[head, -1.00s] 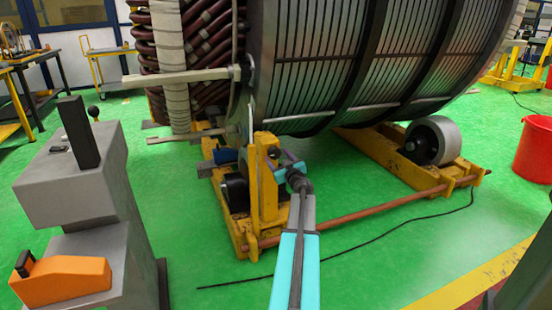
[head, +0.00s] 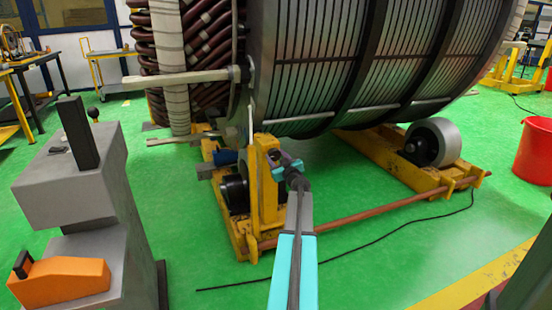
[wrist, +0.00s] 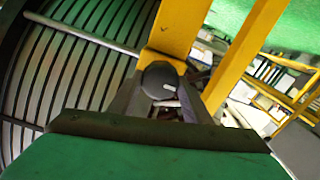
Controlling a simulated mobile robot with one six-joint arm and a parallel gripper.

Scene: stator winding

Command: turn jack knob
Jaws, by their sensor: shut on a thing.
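The jack knob (wrist: 160,80) is a dark round knob with a pale pointer mark, seen in the wrist view against a yellow post (wrist: 180,28). My gripper (wrist: 158,98) is shut on it, with one finger on each side. In the head view my gripper (head: 280,166) is at the upper right side of the yellow jack post (head: 265,185). The knob itself is hidden behind my gripper there.
The large ribbed stator (head: 330,65) rests above the yellow roller frame (head: 400,170), close behind my gripper. A brown rod (head: 365,217) runs low along the frame. A black cable (head: 380,245) lies on the green floor, and a red bucket (head: 533,150) stands right.

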